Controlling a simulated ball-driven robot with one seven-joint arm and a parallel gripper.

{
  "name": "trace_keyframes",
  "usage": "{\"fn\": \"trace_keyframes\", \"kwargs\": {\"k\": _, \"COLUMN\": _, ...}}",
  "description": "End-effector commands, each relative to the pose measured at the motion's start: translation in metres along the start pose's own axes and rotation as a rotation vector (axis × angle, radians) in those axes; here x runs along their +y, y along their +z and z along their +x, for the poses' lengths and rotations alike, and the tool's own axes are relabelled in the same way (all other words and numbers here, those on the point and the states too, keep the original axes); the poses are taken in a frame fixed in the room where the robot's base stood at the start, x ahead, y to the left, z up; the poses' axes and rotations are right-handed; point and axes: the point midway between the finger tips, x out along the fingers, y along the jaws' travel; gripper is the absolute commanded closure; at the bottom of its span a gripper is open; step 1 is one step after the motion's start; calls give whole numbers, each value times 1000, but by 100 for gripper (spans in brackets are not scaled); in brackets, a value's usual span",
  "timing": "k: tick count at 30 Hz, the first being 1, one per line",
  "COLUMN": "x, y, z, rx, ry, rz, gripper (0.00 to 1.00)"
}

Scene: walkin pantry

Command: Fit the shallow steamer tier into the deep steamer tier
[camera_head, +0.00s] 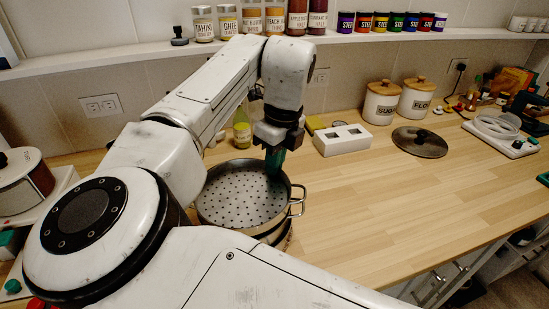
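A round metal steamer tier (240,196) with a perforated floor is at the counter's near left, beside my arm. It looks like the shallow tier, and it seems to sit in or on a second metal vessel (277,237), whose side shows below it at the front right. Loop handles (297,202) stick out on the right. I cannot tell how far the tiers are nested or whether they sit level. My gripper (274,164) points down, with green fingers at the tier's far right rim. Whether the fingers close on the rim is unclear. My arm hides the left side.
A yellow-green bottle (242,129) stands just behind the steamer. The counter (400,205) right of the steamer is clear. A shelf (360,38) with jars runs above.

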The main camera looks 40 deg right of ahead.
Motion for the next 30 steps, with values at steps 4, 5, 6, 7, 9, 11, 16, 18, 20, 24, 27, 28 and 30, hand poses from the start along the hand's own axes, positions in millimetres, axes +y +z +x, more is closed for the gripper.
{"fn": "trace_keyframes", "kwargs": {"k": 4, "x": 0, "y": 0, "z": 0, "rx": 0, "ry": 0, "rz": 0, "gripper": 100}}
{"fn": "trace_keyframes", "kwargs": {"k": 5, "x": 0, "y": 0, "z": 0, "rx": -1, "ry": 0, "rz": 0, "gripper": 100}}
{"fn": "trace_keyframes", "kwargs": {"k": 6, "x": 0, "y": 0, "z": 0, "rx": -1, "ry": 0, "rz": 0, "gripper": 100}}
{"fn": "trace_keyframes", "kwargs": {"k": 7, "x": 0, "y": 0, "z": 0, "rx": -1, "ry": 0, "rz": 0, "gripper": 100}}
{"fn": "trace_keyframes", "kwargs": {"k": 9, "x": 0, "y": 0, "z": 0, "rx": -1, "ry": 0, "rz": 0, "gripper": 100}}
{"fn": "trace_keyframes", "kwargs": {"k": 11, "x": 0, "y": 0, "z": 0, "rx": -1, "ry": 0, "rz": 0, "gripper": 100}}
{"fn": "trace_keyframes", "kwargs": {"k": 16, "x": 0, "y": 0, "z": 0, "rx": -1, "ry": 0, "rz": 0, "gripper": 100}}
{"fn": "trace_keyframes", "kwargs": {"k": 18, "x": 0, "y": 0, "z": 0, "rx": 0, "ry": 0, "rz": 0, "gripper": 100}}
{"fn": "trace_keyframes", "kwargs": {"k": 20, "x": 0, "y": 0, "z": 1, "rx": 0, "ry": 0, "rz": 0, "gripper": 100}}
{"fn": "trace_keyframes", "kwargs": {"k": 24, "x": 0, "y": -1, "z": 4, "rx": 1, "ry": 0, "rz": 0, "gripper": 100}}
{"fn": "trace_keyframes", "kwargs": {"k": 27, "x": 0, "y": -1, "z": 5, "rx": 0, "ry": 1, "rz": 0, "gripper": 100}}
{"fn": "trace_keyframes", "kwargs": {"k": 28, "x": 0, "y": -1, "z": 6, "rx": 0, "ry": 1, "rz": 0, "gripper": 100}}
{"fn": "trace_keyframes", "kwargs": {"k": 30, "x": 0, "y": -1, "z": 6, "rx": -1, "ry": 1, "rz": 0, "gripper": 100}}
